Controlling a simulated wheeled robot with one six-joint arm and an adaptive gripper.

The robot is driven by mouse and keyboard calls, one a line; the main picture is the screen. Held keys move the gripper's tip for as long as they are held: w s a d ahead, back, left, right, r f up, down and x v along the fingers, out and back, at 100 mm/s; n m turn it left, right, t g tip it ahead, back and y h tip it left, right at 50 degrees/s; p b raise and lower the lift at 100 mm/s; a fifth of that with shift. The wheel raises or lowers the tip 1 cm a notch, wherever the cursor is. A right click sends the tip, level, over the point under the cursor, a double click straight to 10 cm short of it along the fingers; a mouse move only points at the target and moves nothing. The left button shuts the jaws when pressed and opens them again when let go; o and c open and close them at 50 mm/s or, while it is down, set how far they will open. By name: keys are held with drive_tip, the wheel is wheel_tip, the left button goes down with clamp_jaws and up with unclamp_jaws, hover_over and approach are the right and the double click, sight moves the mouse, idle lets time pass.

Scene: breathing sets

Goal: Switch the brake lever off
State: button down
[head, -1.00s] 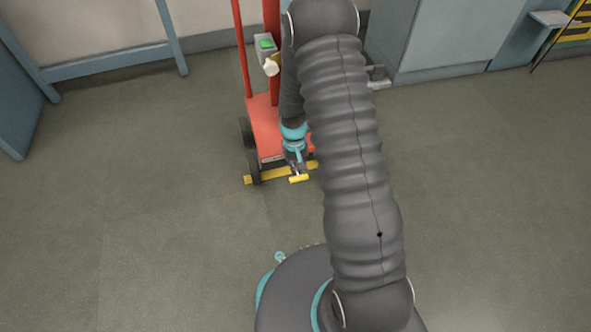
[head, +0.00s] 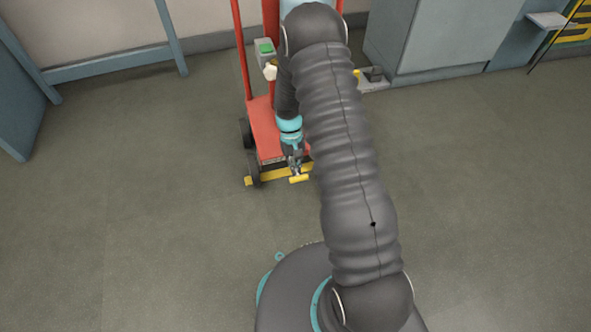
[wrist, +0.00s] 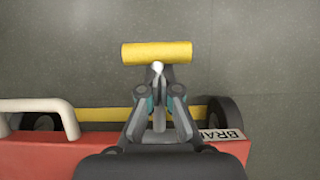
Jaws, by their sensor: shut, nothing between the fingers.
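The brake lever (head: 299,178) is a short yellow bar low at the near edge of a red trolley (head: 263,128). In the wrist view the lever (wrist: 156,53) lies crosswise just beyond my fingertips, with a pale stem end below its middle. My gripper (head: 295,170) points down at the lever, and its fingers are shut and empty. In the wrist view my gripper (wrist: 158,82) ends right beside the bar's lower edge; I cannot tell if they touch.
Dark wheels (head: 254,167) and a yellow strip (head: 262,176) sit at the trolley's near end. A grey box with a green top (head: 265,52) is on its post. A grey cabinet (head: 440,40) stands behind at right. The floor around the trolley is open.

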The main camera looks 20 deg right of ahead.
drive_tip(key=shift+r+p, duration=0.7)
drive_tip(key=shift+r, duration=1)
drive_tip(key=shift+w, duration=0.1)
idle(0.4)
wheel_tip(320, 180, up, 10)
idle(0.5)
idle(0.4)
